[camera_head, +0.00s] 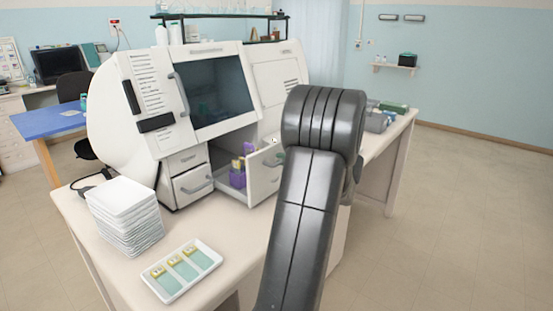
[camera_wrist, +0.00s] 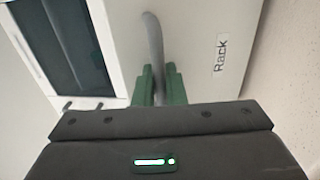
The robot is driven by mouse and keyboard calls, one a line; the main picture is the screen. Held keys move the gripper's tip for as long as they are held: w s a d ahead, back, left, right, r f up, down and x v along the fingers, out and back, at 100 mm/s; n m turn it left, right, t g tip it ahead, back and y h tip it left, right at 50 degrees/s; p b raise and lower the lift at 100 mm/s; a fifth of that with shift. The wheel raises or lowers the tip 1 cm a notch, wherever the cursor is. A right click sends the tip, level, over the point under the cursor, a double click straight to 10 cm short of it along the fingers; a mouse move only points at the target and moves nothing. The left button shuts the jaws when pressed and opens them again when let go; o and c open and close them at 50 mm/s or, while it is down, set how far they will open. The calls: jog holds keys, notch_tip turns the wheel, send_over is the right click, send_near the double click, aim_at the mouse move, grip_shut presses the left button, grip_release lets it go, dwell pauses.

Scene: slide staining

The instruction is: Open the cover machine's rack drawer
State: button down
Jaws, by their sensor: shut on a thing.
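The cover machine (camera_head: 140,100) is a big white cabinet with a dark window, standing on the bench. Its rack drawer (camera_head: 264,178) stands pulled out at the lower right of the machine, with purple and white items (camera_head: 238,174) inside. In the wrist view, the drawer front (camera_wrist: 205,25) carries the label "Rack" and a grey curved handle (camera_wrist: 153,35). My gripper (camera_wrist: 159,69) has its green fingers shut on this handle, one on each side. In the head view, my arm hides most of the gripper.
A closed drawer (camera_head: 193,184) with a handle is left of the rack drawer. A stack of white trays (camera_head: 125,215) and a white tray with slides (camera_head: 182,271) stand on the front left of the bench (camera_head: 100,262). Grey and green boxes (camera_head: 380,119) lie at the right.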

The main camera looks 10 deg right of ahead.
jog(key=shift+s+d, duration=0.35)
jog(key=c, duration=1.6)
grip_release()
jog(key=b+v, duration=0.1)
jog(key=v, duration=1.2)
jog(key=shift+s+d, duration=0.25)
jog(key=shift+s, duration=0.05)
jog(key=p+x, duration=0.1)
jog(key=x, duration=1.3)
jog(key=shift+r, duration=0.1)
